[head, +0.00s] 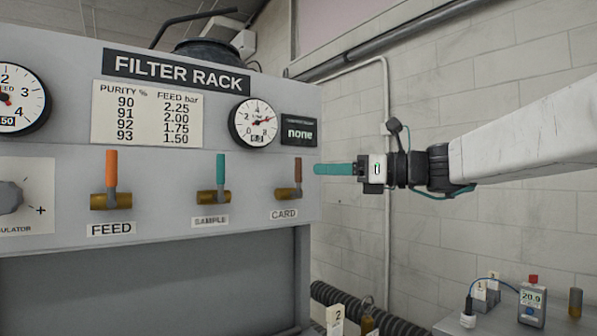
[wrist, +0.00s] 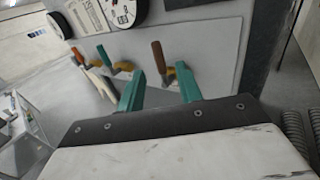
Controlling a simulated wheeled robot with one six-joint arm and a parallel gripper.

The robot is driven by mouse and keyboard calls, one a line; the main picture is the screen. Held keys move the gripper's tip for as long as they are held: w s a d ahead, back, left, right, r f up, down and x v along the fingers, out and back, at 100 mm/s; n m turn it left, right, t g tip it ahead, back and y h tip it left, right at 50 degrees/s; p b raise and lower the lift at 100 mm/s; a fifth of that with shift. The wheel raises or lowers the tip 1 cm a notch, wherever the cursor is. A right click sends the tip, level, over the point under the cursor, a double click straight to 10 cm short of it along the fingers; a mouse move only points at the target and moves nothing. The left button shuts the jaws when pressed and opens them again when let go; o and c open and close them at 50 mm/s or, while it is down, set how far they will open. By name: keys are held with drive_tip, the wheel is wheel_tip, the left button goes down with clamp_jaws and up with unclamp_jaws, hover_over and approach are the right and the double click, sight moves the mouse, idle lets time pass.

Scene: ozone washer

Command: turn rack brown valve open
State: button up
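The brown valve is the one above the CARD label on the filter rack; its brown handle (head: 298,171) stands upright over a small brass body. In the wrist view the brown handle (wrist: 158,56) shows just beyond the fingertips, in line with the gap between them. My gripper (head: 316,169) comes in from the right with its teal fingers level, a little right of the handle. In the wrist view my gripper (wrist: 160,72) is open, its two teal fingers apart with nothing between them. I see no clear contact with the valve.
The teal-handled SAMPLE valve (head: 220,177) and orange-handled FEED valve (head: 111,178) are to the left, handles upright. Gauges (head: 254,122) and a dark display reading "none" (head: 299,130) sit above. A bench (head: 500,315) with small devices stands lower right. The wall side is free.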

sight(299, 191)
drive_tip(key=x, duration=0.7)
clamp_jaws()
